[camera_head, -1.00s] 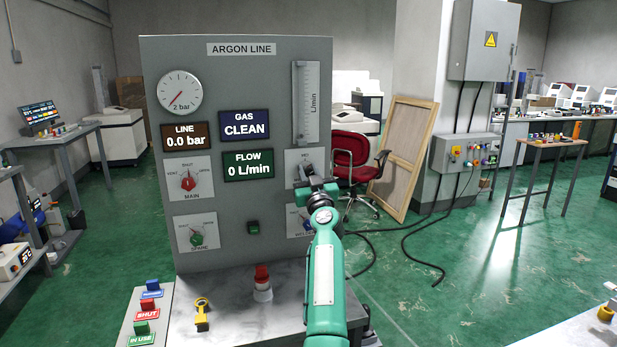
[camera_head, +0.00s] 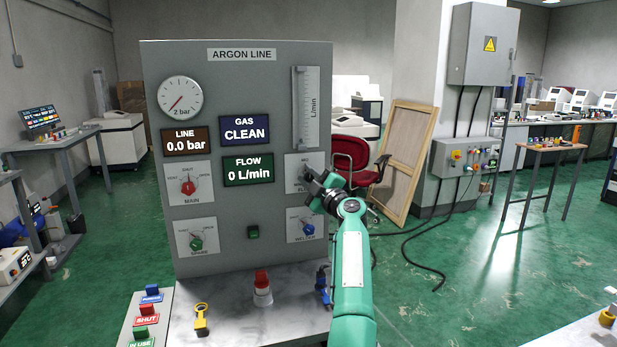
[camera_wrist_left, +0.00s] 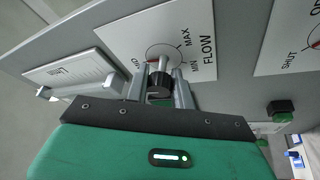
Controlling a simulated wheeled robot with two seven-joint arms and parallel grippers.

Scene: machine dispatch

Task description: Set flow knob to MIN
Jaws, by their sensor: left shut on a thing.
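The flow knob (camera_wrist_left: 160,84) is a small black knob on a white plate (camera_wrist_left: 125,35) marked FLOW, MIN and MAX. In the left wrist view it lies between the two fingers of my left gripper (camera_wrist_left: 158,92), which is shut on it. In the head view my left gripper (camera_head: 316,186) reaches the panel (camera_head: 245,75) under the flow tube and hides the knob. The FLOW display (camera_head: 248,170) reads 0 L/min. My right gripper is not in view.
Below sits the blue welder knob (camera_head: 307,229). The red main knob (camera_head: 188,187) and green spare knob (camera_head: 196,242) are at left.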

